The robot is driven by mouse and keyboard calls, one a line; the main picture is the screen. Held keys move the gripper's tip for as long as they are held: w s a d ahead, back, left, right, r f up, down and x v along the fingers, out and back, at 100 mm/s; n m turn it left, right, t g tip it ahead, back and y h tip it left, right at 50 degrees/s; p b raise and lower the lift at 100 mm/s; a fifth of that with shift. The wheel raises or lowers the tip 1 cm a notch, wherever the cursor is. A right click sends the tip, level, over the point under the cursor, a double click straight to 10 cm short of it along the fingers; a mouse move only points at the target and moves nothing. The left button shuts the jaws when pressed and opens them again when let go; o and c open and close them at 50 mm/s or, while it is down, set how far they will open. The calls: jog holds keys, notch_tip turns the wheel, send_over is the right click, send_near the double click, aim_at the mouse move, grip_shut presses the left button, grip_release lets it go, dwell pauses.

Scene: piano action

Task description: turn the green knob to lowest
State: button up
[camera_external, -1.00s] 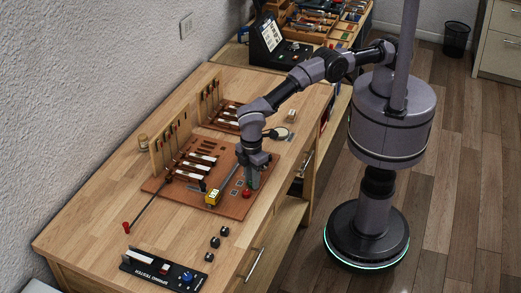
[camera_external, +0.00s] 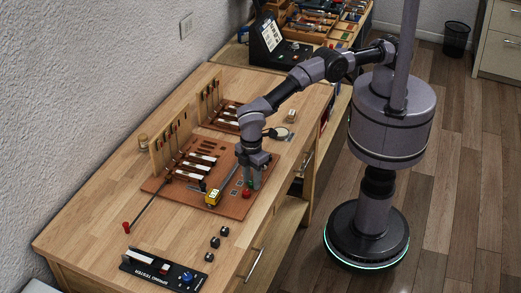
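A small green knob (camera_external: 250,183) shows on the brown board (camera_external: 226,206), just behind a red knob (camera_external: 246,194). My gripper (camera_external: 251,186) points down over the board's right part. Its two fingers look parted, one on each side of the green knob. I cannot tell whether they touch it. The knob's pointer and setting are too small to read.
A yellow block (camera_external: 212,198) stands left of the gripper. Key models (camera_external: 196,165) and an upright wooden panel (camera_external: 168,150) are behind. A spring tester with a blue knob (camera_external: 187,277) and several black pieces (camera_external: 215,242) sit nearer the front.

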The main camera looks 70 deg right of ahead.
aim_at(252, 182)
notch_tip(252, 182, up, 18)
jog(key=p, duration=0.5)
jog(key=shift+f, duration=0.25)
jog(key=w+d+r+m+b, duration=0.2)
jog(key=w+d+r, duration=0.4)
jog(key=w+d+r+m+t+y+b, duration=0.1)
jog(key=d+r+m+b, duration=0.3)
jog(key=d, duration=0.8)
jog(key=d+r+m+t+y+b, duration=0.15)
jog(key=d+r, duration=0.45)
jog(key=d, duration=0.7)
jog(key=s+d+f+m+t+b, duration=0.2)
jog(key=s+d+m, duration=0.55)
jog(key=d, duration=0.65)
jog(key=s+d+f+m+b, duration=0.1)
jog(key=s+d+f, duration=0.2)
jog(key=s, duration=0.2)
jog(key=s+d+f+m+t+b, duration=0.1)
jog(key=s+d+f, duration=0.2)
jog(key=s, duration=0.3)
jog(key=shift+s+f+m, duration=0.15)
jog(key=shift+f+m, duration=0.15)
jog(key=shift+f, duration=0.25)
